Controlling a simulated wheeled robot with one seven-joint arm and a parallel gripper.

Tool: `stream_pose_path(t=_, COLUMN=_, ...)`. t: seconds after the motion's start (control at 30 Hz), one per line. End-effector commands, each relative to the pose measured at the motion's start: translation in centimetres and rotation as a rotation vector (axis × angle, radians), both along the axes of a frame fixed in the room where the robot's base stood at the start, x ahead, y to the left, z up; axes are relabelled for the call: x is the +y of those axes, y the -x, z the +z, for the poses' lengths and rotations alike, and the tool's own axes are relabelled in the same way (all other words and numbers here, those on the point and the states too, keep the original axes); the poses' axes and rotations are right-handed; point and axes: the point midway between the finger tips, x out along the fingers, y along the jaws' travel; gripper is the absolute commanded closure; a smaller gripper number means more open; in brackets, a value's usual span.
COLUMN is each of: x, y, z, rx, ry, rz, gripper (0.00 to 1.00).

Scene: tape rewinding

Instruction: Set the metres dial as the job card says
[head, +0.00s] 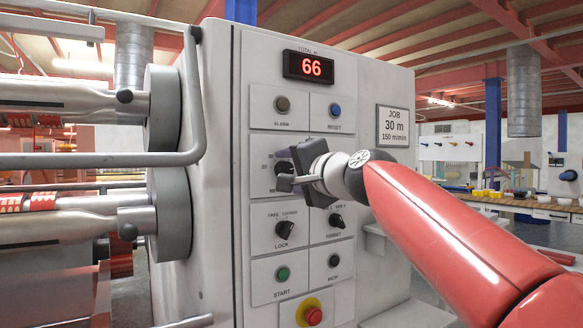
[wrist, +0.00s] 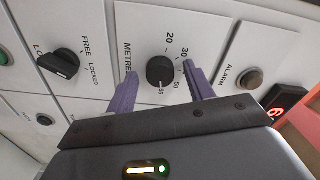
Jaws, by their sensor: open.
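The job card (head: 392,126) on the machine's face reads 30 m and 150 m/min. The metres dial (wrist: 160,71) is a round black knob with a white mark. In the wrist view the mark points down the picture, away from the printed 30 and 20; the small number by it is hard to read. My gripper (wrist: 160,78) is open, with one purple finger on each side of the dial; I cannot tell whether they touch it. In the head view my gripper (head: 285,178) covers most of the dial.
The red display (head: 310,67) reads 66. The lock switch (head: 285,231), alarm lamp (head: 283,104), reset button (head: 335,110), start button (head: 283,273) and red stop button (head: 314,315) surround the dial. Rollers and a bent rail stand at left.

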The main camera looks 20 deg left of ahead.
Motion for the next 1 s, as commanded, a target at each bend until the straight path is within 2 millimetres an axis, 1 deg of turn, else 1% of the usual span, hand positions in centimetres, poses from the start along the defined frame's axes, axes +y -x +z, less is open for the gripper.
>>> stream_pose_path(t=0.13, x=-0.02, y=0.02, z=-0.02, rx=0.0, ry=0.0, rz=0.0, gripper=0.49)
stream_pose_path(t=0.4, x=-0.04, y=0.02, z=-0.03, rx=0.0, ry=0.001, rz=0.0, gripper=0.84)
stream_pose_path(t=0.47, x=-0.05, y=0.02, z=-0.04, rx=0.0, ry=0.001, rz=0.0, gripper=0.91)
stream_pose_path(t=0.77, x=-0.05, y=0.03, z=-0.12, rx=-0.03, ry=0.025, rz=0.0, gripper=0.91)
stream_pose_path(t=1.0, x=-0.06, y=0.02, z=-0.24, rx=-0.135, ry=0.116, rz=0.0, gripper=0.91)
